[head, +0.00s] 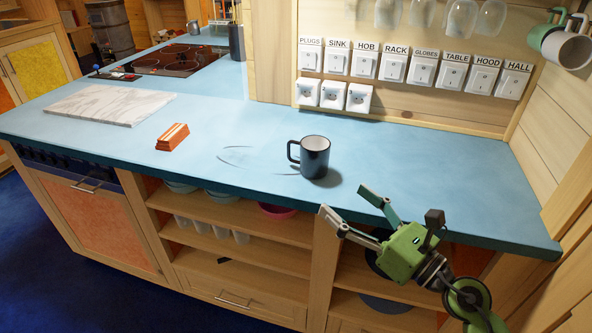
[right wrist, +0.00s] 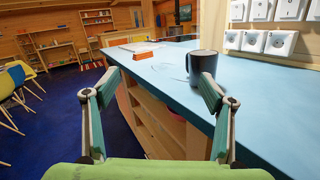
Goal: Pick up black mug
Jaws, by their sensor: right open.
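The black mug (head: 314,158) stands upright on the blue countertop (head: 420,180), its handle pointing left in the head view. In the right wrist view the mug (right wrist: 205,66) shows ahead, just above the right finger. My right gripper (head: 346,208) is open and empty. It is in front of the counter's front edge, to the right of and nearer than the mug, and not touching it. Its two fingers spread wide in the right wrist view (right wrist: 158,88). My left gripper is not in view.
An orange-and-white striped block (head: 173,136) and a marble board (head: 110,105) lie left of the mug. A hob (head: 178,60) is farther back. Labelled switches (head: 393,67) and sockets line the wall behind. Open shelves (head: 240,250) are below the counter. The countertop right of the mug is clear.

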